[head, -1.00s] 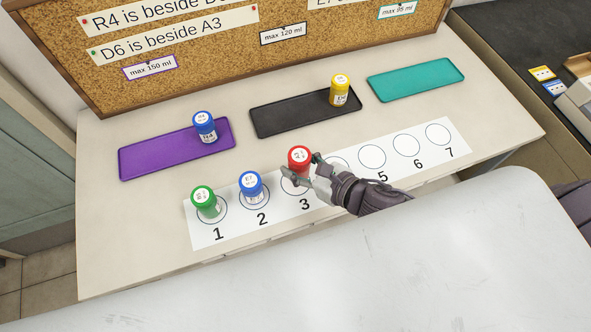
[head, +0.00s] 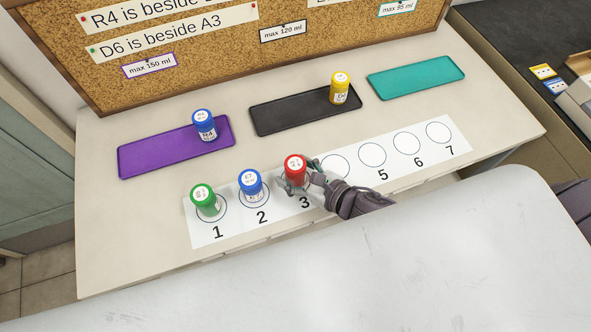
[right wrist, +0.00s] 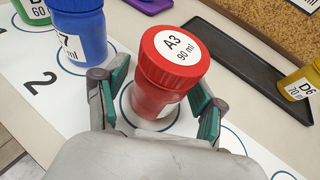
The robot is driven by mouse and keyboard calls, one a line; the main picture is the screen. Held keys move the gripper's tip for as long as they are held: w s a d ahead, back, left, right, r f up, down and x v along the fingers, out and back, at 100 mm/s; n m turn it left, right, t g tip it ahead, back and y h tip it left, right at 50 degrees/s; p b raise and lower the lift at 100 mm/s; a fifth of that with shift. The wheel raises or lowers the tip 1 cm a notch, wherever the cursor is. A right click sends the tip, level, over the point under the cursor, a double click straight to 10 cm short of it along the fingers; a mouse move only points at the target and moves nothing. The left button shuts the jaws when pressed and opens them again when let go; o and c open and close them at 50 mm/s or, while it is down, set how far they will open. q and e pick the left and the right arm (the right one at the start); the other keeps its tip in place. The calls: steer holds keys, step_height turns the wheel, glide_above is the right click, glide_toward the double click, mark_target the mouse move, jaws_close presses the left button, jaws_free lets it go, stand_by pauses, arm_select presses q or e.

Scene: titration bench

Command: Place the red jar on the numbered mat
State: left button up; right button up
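The red jar (head: 295,170), labelled A3 90 ml, stands upright on the numbered mat (head: 290,215) at circle 3. In the right wrist view the red jar (right wrist: 153,100) is between my right gripper's fingers, with the circle's outline around its base. My right gripper (head: 294,188) is low at the mat. In the right wrist view its fingers (right wrist: 158,108) are spread around the jar, with small gaps on both sides. My left gripper is not in view.
A green jar (head: 205,201) is on circle 1 and a blue jar (head: 251,187) on circle 2, close beside the red one. Circles 5 to 7 are empty. Behind are purple (head: 155,160), black (head: 285,118) and teal (head: 415,78) trays.

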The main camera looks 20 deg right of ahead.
steer(key=shift+r, duration=0.15)
steer(key=b+v, duration=0.1)
steer(key=v, duration=0.9)
steer(key=shift+s+d+b, duration=0.2)
steer(key=shift+s+b, duration=0.1)
steer(key=shift+s+d+r, duration=0.3)
steer(key=shift+s+r, duration=0.05)
steer(key=shift+s, duration=0.15)
